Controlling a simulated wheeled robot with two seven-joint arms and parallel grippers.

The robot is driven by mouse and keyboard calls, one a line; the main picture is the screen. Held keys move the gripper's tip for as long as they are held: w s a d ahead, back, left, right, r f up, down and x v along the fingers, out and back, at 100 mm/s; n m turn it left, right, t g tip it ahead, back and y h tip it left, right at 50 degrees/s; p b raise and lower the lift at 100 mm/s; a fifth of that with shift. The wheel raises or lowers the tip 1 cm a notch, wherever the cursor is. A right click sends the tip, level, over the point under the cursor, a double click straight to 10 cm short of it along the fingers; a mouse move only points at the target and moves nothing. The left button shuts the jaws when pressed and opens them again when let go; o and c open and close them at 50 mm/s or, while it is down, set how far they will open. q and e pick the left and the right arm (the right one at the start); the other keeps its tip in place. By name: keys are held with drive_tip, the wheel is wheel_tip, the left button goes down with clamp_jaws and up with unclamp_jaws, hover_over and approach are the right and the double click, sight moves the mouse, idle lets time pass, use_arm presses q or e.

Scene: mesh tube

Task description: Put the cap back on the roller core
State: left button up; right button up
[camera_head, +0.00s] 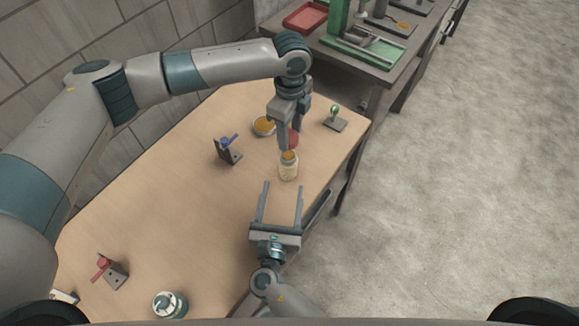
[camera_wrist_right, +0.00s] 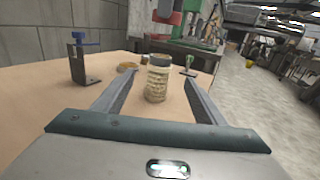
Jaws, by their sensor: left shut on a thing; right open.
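The pale, ribbed roller core (camera_head: 288,172) stands upright on the wooden table, with an orange-brown top. It also shows in the right wrist view (camera_wrist_right: 158,82). My left gripper (camera_head: 292,143) comes down from above and is shut on a red piece (camera_head: 294,138), which looks like the cap. The fingers partly hide it. In the right wrist view the red piece (camera_wrist_right: 163,20) appears above the core, apart from it. My right gripper (camera_head: 282,185) is open and low, its fingertips pointing at the core, which stands just beyond them and is not gripped.
A dish with orange contents (camera_head: 263,126) lies behind the core. A bracket with a blue handle (camera_head: 228,150) stands to the left, and a stand with a green knob (camera_head: 335,118) to the right. A red-handled bracket (camera_head: 110,270) and a round container (camera_head: 170,304) sit at the near left.

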sight(288, 158)
drive_tip(key=shift+w, duration=0.1)
idle(0.3)
drive_tip(key=shift+w+d, duration=0.25)
drive_tip(key=shift+w, duration=1.7)
drive_tip(key=shift+w+d, duration=0.3)
drive_tip(key=shift+w, duration=1.6)
drive_tip(key=shift+w+d, duration=0.25)
drive_tip(key=shift+w, duration=1.7)
drive_tip(key=c, duration=1.6)
use_arm(q)
drive_tip(key=shift+f, duration=2.5)
drive_tip(key=shift+f, duration=0.1)
drive_tip(key=shift+f, duration=0.75)
drive_tip(key=shift+f, duration=0.5)
drive_tip(key=shift+f, duration=0.1)
drive_tip(key=shift+c, duration=0.4)
